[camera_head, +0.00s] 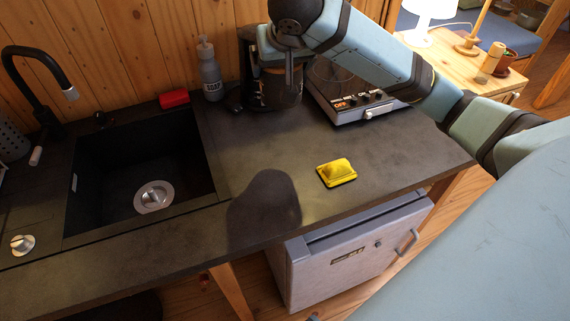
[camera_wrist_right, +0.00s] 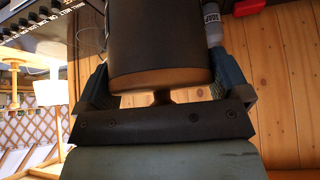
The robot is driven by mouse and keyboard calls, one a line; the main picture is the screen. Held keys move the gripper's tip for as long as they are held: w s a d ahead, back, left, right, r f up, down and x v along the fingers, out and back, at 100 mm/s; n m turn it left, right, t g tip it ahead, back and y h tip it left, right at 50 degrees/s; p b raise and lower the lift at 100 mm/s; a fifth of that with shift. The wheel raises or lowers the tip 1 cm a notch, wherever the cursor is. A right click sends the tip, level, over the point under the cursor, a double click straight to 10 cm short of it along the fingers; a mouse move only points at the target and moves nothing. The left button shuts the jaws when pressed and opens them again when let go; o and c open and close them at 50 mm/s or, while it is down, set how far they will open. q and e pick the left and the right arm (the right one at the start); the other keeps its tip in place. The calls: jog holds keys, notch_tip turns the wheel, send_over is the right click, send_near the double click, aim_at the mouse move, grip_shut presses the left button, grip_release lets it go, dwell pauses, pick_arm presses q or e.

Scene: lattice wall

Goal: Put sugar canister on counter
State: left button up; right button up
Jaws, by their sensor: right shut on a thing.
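The sugar canister appears to be the dark cylinder with a wooden end at the back of the counter (camera_head: 400,160), left of the hot plate; in the head view its dark side (camera_head: 279,96) shows below my right gripper (camera_head: 288,55). In the right wrist view the canister (camera_wrist_right: 160,40) fills the space between the two fingers of my right gripper (camera_wrist_right: 163,92), which is shut on it. I cannot tell whether its base touches the counter. My arm hides part of it from above. My left gripper is not in view.
A grey soap bottle (camera_head: 210,72) and a red block (camera_head: 174,98) stand near the back wall. The hot plate (camera_head: 350,100) is to the right, the black sink (camera_head: 120,165) to the left. A yellow sponge-like item (camera_head: 336,172) lies on the otherwise clear front counter.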

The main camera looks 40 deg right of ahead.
jog(key=shift+s+d+b, duration=0.1)
jog(key=shift+d+b, duration=0.2)
jog(key=shift+d, duration=0.2)
jog(key=shift+d+m, duration=0.15)
jog(key=shift+m, duration=0.25)
jog(key=shift+f, duration=0.3)
jog(key=shift+f+b, duration=1.25)
jog(key=shift+f, duration=8.3)
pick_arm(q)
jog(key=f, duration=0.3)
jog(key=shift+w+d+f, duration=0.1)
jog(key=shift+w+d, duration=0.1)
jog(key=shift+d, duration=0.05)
pick_arm(e)
jog(key=o, duration=1.1)
jog(key=shift+f, duration=0.1)
